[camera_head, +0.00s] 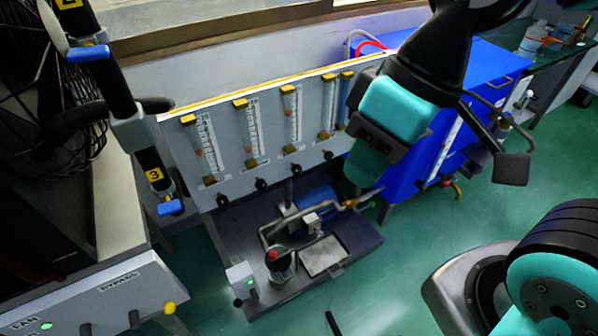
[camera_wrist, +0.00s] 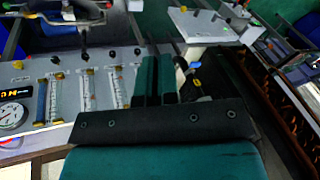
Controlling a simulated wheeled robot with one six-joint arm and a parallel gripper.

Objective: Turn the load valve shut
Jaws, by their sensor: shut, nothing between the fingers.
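No label that I can read names the load valve, so I cannot tell which handle it is. Candidates include a blue handle (camera_head: 171,208) by the yellow tag 3 and another blue handle (camera_head: 89,53) by tag 2, both on black piping at the left. My gripper (camera_head: 362,180) hangs in front of the right end of the flowmeter panel (camera_head: 222,128), well right of those handles. In the wrist view my gripper's teal fingers (camera_wrist: 157,60) are together and hold nothing. Dark knobs (camera_head: 260,184) line the panel's lower edge.
A pump skid (camera_head: 325,258) with a blue motor (camera_head: 318,203) and bent pipes stands below the panel. A blue cabinet (camera_head: 483,62) is at the right. A control box (camera_head: 95,294) marked FAN and BYPASS is at lower left.

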